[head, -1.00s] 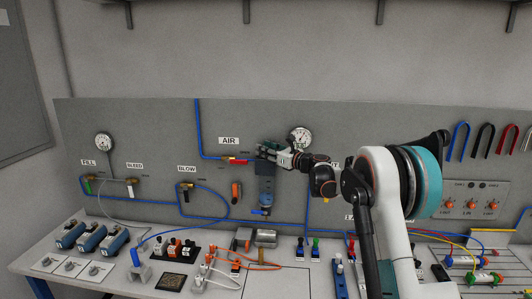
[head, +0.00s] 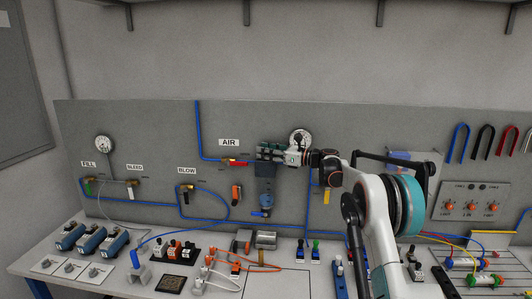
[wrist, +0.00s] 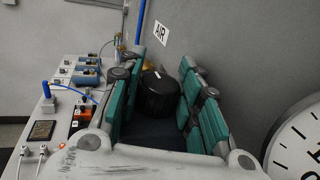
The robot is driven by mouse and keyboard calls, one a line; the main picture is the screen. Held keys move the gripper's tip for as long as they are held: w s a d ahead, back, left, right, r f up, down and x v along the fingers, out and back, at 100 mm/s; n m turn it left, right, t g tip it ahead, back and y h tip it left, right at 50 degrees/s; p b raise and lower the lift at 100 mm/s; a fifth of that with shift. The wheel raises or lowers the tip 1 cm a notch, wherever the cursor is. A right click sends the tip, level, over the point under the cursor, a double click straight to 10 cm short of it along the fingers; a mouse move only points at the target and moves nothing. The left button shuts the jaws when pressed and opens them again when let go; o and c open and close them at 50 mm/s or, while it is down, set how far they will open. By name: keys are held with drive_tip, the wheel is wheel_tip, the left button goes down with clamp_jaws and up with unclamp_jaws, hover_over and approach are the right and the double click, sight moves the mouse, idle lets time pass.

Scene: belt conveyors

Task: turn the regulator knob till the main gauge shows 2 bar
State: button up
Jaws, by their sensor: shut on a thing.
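My gripper (head: 268,151) is at the wall panel, just right of the AIR label. In the wrist view its teal finger pads (wrist: 161,72) stand on both sides of the black regulator knob (wrist: 158,96) and are shut on it. In the head view the gripper hides the knob. The blue regulator body (head: 266,186) hangs below the gripper. The main gauge (head: 300,136) sits behind and above my wrist, its lower part hidden. In the wrist view the gauge (wrist: 298,145) is cut off at the lower right; no needle reading can be made out.
A red-handled valve (head: 234,162) is close left of the gripper. A blue hose (head: 199,130) runs down the panel. An orange-handled valve (head: 236,193) is lower left. Another gauge (head: 104,144) is at far left. The bench below holds cables and several small devices.

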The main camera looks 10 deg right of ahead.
drive_tip(key=o, duration=1.1)
drive_tip(key=shift+d, duration=0.15)
drive_tip(key=v, duration=0.8)
drive_tip(key=shift+c, duration=0.3)
